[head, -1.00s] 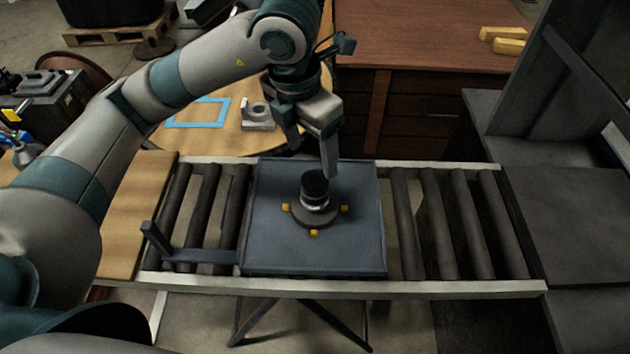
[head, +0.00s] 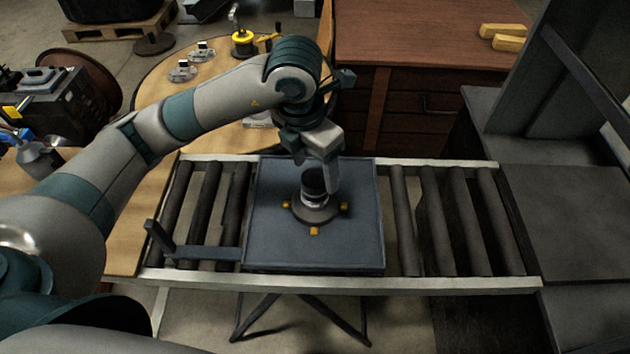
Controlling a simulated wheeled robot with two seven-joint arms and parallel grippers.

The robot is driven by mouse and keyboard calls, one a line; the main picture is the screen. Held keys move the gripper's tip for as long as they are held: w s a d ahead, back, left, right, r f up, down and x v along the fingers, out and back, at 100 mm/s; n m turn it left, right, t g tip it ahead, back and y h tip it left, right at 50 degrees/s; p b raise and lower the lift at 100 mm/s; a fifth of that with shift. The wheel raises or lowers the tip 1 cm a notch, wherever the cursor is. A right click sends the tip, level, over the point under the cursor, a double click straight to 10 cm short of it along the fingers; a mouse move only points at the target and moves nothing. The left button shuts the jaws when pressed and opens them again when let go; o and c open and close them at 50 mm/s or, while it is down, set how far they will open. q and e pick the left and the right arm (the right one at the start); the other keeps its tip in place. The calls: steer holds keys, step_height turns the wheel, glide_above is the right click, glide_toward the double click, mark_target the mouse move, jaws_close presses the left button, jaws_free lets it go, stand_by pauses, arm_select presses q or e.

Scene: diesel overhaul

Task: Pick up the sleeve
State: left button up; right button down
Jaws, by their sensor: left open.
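The sleeve (head: 315,190) is a short dark cylinder with a lighter band low on it. It stands upright on a round grey base (head: 316,214) with small yellow blocks around it. The base sits on a dark blue-grey plate (head: 275,245) on the roller conveyor. My left gripper (head: 318,178) points down with its fingers open. One finger is at the right side of the sleeve and the other is above and behind it to the left. I cannot tell whether the fingers touch the sleeve. My right gripper is not in view.
Rollers (head: 455,222) lie bare to the right of the plate. A dark L-shaped bar (head: 190,250) sits at the plate's left. A round wooden table (head: 155,95) with small parts and a brown cabinet (head: 420,45) stand behind. A dark grey machine (head: 570,205) is at the right.

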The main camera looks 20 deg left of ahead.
mark_target(315, 177)
arm_select(q)
steer(key=shift+w+a+f+p, duration=0.1)
steer(key=shift+f+p, duration=0.45)
steer(key=shift+f, duration=0.1)
step_height(315, 177, down, 2)
steer(key=shift+w+f+p, duration=0.1)
steer(key=shift+w+p, duration=0.05)
steer(key=shift+p, duration=0.3)
steer(key=shift+w+f, duration=0.15)
steer(key=shift+f, duration=0.5)
steer(key=c, duration=1.4)
steer(key=shift+r, duration=0.2)
